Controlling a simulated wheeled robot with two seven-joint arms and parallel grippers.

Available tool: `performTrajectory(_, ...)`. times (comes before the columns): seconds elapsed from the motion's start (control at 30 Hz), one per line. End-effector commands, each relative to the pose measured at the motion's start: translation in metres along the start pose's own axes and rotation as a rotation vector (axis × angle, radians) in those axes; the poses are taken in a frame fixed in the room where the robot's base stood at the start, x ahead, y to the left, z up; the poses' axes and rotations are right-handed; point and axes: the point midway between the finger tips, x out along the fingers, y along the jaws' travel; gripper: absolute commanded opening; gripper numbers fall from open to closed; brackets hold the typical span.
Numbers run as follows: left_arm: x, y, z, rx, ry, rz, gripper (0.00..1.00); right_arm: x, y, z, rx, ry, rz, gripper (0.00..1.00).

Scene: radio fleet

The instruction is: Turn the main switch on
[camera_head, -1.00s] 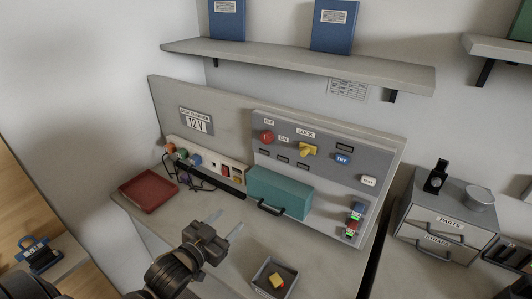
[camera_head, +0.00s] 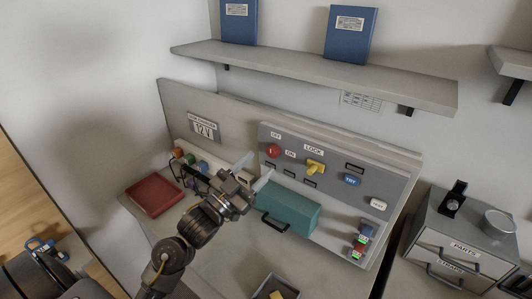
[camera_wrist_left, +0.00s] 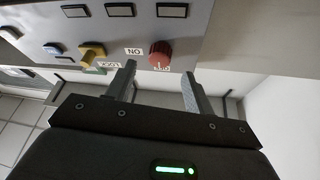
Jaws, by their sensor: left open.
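The main switch is a red round knob (camera_head: 273,151) on the upper left of the grey panel (camera_head: 337,193), with OFF and ON labels beside it. In the left wrist view the red knob (camera_wrist_left: 160,54) lies beyond and between my fingertips, and its pale mark seems to point to OFF. My left gripper (camera_head: 259,168) is open, in front of the panel just below and left of the knob; it also shows in the left wrist view (camera_wrist_left: 159,73). I see no contact with the knob. My right gripper is not in view.
A yellow LOCK knob (camera_head: 315,167) sits right of the switch. A teal drawer with a handle (camera_head: 285,210) juts out below. A blue TRY button (camera_head: 351,181) is farther right. A red tray (camera_head: 154,195) and a small grey bin (camera_head: 272,286) stand on the bench. A shelf (camera_head: 320,75) hangs above.

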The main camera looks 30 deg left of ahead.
Motion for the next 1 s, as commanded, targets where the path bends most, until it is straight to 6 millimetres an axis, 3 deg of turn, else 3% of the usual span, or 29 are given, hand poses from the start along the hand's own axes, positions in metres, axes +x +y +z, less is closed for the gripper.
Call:
performTrajectory(0.23, 0.033, 0.000, -0.001, -0.001, 0.000, 0.001, 0.53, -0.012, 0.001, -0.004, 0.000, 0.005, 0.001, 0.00)
performTrajectory(0.63, 0.039, 0.001, 0.001, -0.001, -0.001, 0.002, 0.53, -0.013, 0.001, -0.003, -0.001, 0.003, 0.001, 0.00)
performTrajectory(1.0, 0.039, 0.001, 0.000, -0.001, -0.001, 0.002, 0.08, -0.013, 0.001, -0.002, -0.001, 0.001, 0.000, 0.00)
